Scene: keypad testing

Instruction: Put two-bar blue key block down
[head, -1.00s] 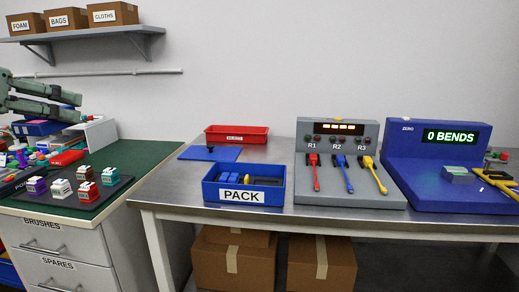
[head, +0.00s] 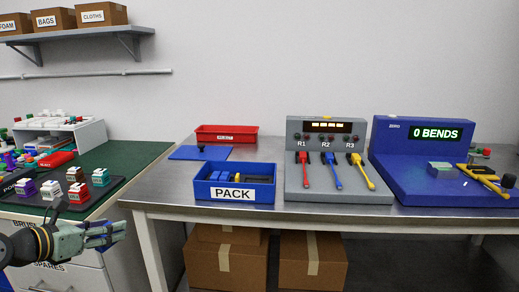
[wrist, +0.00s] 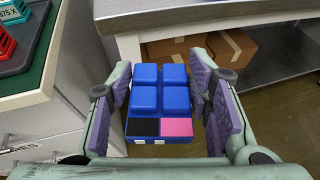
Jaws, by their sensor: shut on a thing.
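My gripper (wrist: 163,84) is shut on the blue key block (wrist: 160,102), with one purple-padded finger on each side of it. The block has several raised blue keys, a black patch and a pink patch side by side, and two small white marks on its near edge. In the wrist view it is held over the floor, beside the drawer unit. In the head view my gripper (head: 104,233) is at the lower left, in front of the green-topped counter. A little blue shows between the fingers there; the rest of the block is hidden.
The steel table (head: 300,211) carries the blue PACK bin (head: 235,184) with blocks inside, a red tray (head: 227,134), a blue mat (head: 200,153), the grey lever panel (head: 327,160) and the blue "0 BENDS" tester (head: 430,160). Cardboard boxes (head: 228,262) stand beneath.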

